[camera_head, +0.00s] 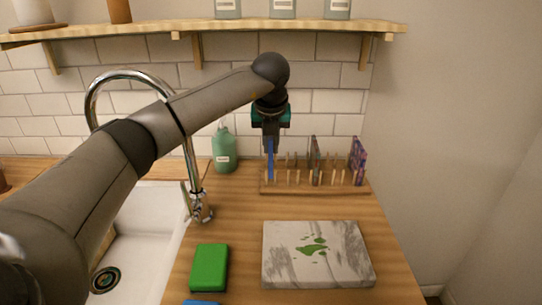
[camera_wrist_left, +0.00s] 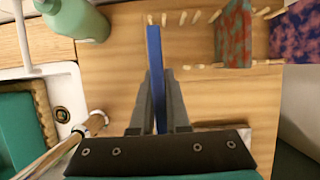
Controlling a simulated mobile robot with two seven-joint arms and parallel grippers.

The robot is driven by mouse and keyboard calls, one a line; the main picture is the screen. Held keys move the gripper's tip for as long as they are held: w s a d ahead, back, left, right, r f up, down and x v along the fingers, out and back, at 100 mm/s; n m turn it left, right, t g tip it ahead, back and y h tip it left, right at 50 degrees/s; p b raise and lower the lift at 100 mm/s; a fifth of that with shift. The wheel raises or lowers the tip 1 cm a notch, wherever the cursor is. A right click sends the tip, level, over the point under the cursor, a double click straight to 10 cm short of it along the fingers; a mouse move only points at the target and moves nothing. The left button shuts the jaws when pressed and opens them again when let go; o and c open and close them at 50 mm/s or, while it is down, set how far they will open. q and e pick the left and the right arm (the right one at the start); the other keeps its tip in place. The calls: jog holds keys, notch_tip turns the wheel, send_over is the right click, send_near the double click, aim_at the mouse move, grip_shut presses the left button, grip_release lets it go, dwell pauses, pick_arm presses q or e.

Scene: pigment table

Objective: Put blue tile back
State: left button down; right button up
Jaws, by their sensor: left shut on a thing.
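My left gripper (camera_head: 270,146) is shut on the blue tile (camera_head: 270,163) at the left end of the wooden peg rack (camera_head: 316,188). The blue tile hangs upright and edge-on, its lower end by the leftmost pegs. In the left wrist view the blue tile (camera_wrist_left: 154,65) is between the two grey fingers (camera_wrist_left: 157,98), and its far edge lines up with the gap between two pegs. I cannot tell whether it touches the rack's base. My right gripper is not in view.
A red-green tile (camera_head: 315,158) and a purple tile (camera_head: 358,160) stand in the rack. A green bottle (camera_head: 223,152) and tap (camera_head: 190,165) are to the left. A marble slab (camera_head: 280,262) with green stains and a green block (camera_head: 209,266) lie in front.

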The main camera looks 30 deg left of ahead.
pick_arm(q)
jog(key=w+a, duration=0.3)
jog(key=w, duration=0.2)
notch_tip(320, 180, down, 6)
jog(key=shift+f+b, duration=0.25)
jog(key=shift+b, duration=0.3)
jog(key=shift+w+a+f, duration=0.1)
jog(key=shift+w+f, duration=0.05)
jog(key=shift+f, duration=0.15)
jog(key=c, duration=1.3)
grip_release()
jog(key=shift+f, duration=0.1)
jog(key=shift+c, duration=0.2)
jog(key=o, duration=0.4)
jog(key=shift+o, duration=0.2)
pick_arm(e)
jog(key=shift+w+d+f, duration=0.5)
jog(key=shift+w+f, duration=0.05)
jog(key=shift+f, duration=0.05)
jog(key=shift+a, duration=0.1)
